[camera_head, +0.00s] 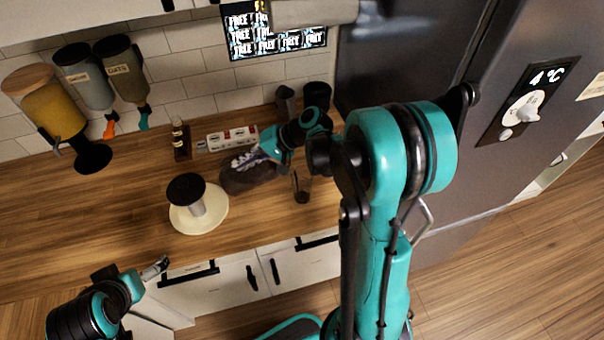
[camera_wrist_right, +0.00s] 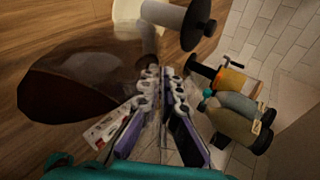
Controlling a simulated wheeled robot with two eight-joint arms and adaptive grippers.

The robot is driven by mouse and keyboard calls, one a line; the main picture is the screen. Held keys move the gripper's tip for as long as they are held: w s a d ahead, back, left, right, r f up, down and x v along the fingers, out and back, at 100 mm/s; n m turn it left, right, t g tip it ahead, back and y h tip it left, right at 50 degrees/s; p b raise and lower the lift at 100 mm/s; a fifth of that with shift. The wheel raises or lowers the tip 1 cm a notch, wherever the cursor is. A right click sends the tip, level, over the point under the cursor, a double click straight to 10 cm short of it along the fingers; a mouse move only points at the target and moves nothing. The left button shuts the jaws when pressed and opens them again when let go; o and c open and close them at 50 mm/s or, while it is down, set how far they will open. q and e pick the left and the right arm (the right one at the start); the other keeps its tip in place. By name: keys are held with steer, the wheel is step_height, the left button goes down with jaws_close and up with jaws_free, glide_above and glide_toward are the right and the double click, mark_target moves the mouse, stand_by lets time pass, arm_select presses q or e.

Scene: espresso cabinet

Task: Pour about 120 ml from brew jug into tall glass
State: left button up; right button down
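The brew jug (camera_head: 252,177) is a dark brown see-through vessel over the counter; it fills the left of the right wrist view (camera_wrist_right: 85,80), with dark liquid inside. My right gripper (camera_head: 247,161) is at the jug. In the wrist view its purple fingers (camera_wrist_right: 165,95) are close together around a clear part, seemingly the jug's handle. The tall glass (camera_head: 302,187) stands right of the jug in the head view, with dark liquid in it, partly beside my right arm. My left gripper (camera_head: 155,268) is at lower left, away from both; its finger gap is too small to tell.
A black-topped stand on a cream disc (camera_head: 216,222) is left of the jug. A power strip (camera_head: 231,138), a small bottle (camera_head: 180,140) and wall dispensers (camera_head: 48,105) are behind. The fridge (camera_head: 420,60) is at right. The left counter is mostly clear.

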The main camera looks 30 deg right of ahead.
steer(key=shift+d+r+y, duration=0.15)
steer(key=shift+r+y, duration=0.25)
steer(key=shift+r, duration=0.1)
stand_by(2.1)
